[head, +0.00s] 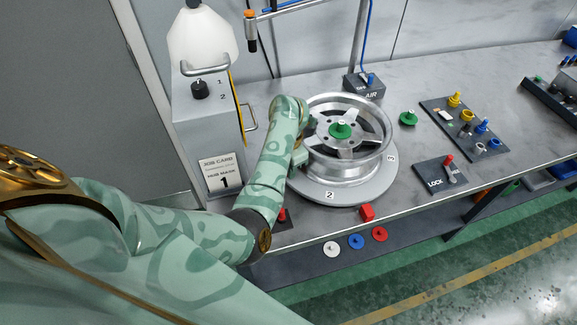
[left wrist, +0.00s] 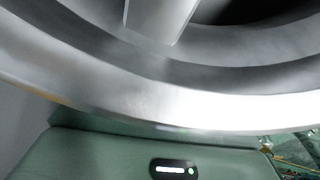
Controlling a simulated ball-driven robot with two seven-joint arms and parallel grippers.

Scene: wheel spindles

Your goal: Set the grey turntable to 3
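The grey turntable (head: 350,193) lies on the bench with a silver wheel (head: 348,150) on it. Label 2 (head: 329,195) is at its front left and label 3 (head: 391,158) at its right. A red block (head: 367,212) sits at the front edge, between the two labels. My left gripper (head: 299,157) is at the left side of the wheel, low by the rim; its fingers are hidden, and contact cannot be told. In the left wrist view the wheel rim (left wrist: 200,100) fills the upper part. My right gripper is not in view.
A green cone (head: 340,130) stands in the wheel hub. A LOCK plate with a red-tipped lever (head: 451,168) is at the right. A grey cabinet (head: 208,130) stands at the left. Behind are an AIR box (head: 365,88) and a post. A tool board (head: 463,130) is farther right.

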